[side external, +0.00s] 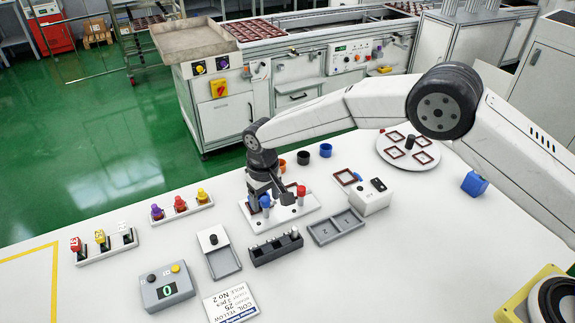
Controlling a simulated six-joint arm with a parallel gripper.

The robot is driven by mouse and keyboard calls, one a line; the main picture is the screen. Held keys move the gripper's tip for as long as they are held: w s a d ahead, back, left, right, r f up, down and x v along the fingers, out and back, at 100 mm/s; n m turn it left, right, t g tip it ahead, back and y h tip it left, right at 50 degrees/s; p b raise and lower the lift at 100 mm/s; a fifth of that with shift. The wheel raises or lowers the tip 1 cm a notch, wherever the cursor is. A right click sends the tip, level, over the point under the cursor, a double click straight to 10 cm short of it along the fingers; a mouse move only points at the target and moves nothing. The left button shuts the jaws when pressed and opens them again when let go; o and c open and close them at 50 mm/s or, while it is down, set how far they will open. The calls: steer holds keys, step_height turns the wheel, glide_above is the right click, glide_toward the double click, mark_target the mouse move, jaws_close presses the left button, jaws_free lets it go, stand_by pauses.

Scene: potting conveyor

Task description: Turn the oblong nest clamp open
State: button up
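A white fixture plate (312,213) lies on the table near the middle of the picture. I cannot tell which of these parts is the oblong nest clamp. My gripper (267,194) points down over the left part of the plate, right at the blue knob. Its fingers are dark and small here. Whether they touch or grip the knob cannot be told.
In front stand a black slotted block (275,250), a grey two-pocket tray (336,227) and a counter box (167,288). A white switch box (371,196) is to the right. A round white plate (421,157) with frames is behind it. Coloured cups sit behind the fixture.

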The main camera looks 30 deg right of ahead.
mark_target(268, 199)
stand_by(0.3)
steer(key=shift+r, duration=3.9)
steer(key=shift+d, duration=0.1)
steer(key=shift+d+r, duration=0.1)
steer(key=shift+d, duration=0.1)
steer(key=s+d+r, duration=0.2)
steer(key=s+d, duration=0.1)
steer(key=d, duration=0.6)
steer(key=s+d+m+t, duration=0.1)
steer(key=s+d, duration=0.7)
steer(key=s, duration=0.3)
steer(key=s+d+m+t, duration=0.1)
steer(key=s+d, duration=0.7)
steer(key=s, duration=0.2)
steer(key=shift+s+d+t, duration=0.2)
steer(key=shift+s+t, duration=0.1)
steer(key=shift+s, duration=0.05)
